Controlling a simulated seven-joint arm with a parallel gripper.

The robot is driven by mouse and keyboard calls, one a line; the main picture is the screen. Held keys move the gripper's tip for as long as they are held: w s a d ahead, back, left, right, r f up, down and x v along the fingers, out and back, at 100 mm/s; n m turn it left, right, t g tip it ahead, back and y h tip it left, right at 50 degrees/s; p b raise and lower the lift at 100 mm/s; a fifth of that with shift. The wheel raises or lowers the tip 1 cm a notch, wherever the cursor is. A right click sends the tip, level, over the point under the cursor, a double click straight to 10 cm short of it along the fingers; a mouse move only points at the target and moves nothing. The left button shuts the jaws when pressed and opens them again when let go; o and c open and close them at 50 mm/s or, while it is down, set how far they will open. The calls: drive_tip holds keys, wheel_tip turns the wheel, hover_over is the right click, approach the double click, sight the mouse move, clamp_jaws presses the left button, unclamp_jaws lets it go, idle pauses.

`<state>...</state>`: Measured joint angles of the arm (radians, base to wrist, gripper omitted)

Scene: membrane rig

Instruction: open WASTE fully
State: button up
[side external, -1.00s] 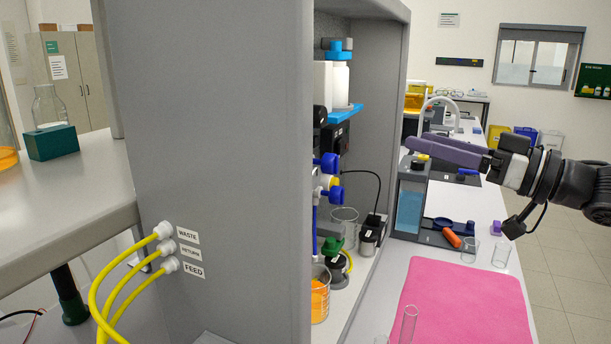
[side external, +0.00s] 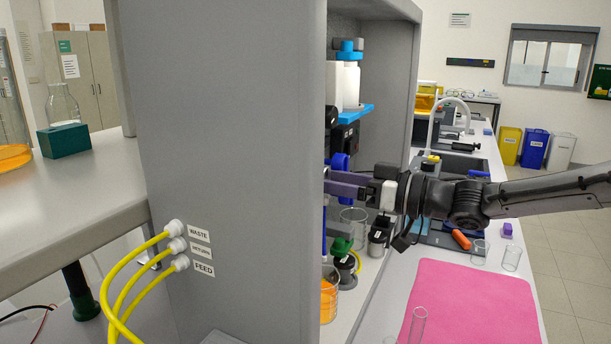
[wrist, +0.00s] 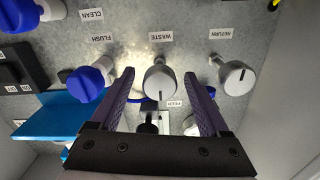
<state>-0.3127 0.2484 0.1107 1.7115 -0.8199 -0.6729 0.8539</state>
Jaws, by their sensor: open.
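The WASTE label (wrist: 160,37) reads upside down in the wrist view. Beside it is a white and grey round knob (wrist: 158,78) with a dark line on its face. My gripper (wrist: 160,75) is open, with one purple finger on each side of this knob; I cannot tell whether either finger touches it. In the side external view my gripper (side external: 328,184) reaches into the grey cabinet, its tips partly hidden by the cabinet wall. Another WASTE label (side external: 198,233) is on the outer wall beside a yellow hose.
A similar RETURN knob (wrist: 237,77) is right of the fingers and a blue FLUSH knob (wrist: 88,82) is left, both close. A blue shelf (wrist: 50,118) is at lower left. A beaker with orange liquid (side external: 328,298) stands below. A pink mat (side external: 470,305) lies on the bench.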

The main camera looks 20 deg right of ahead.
drive_tip(key=shift+x, duration=1.85)
clamp_jaws()
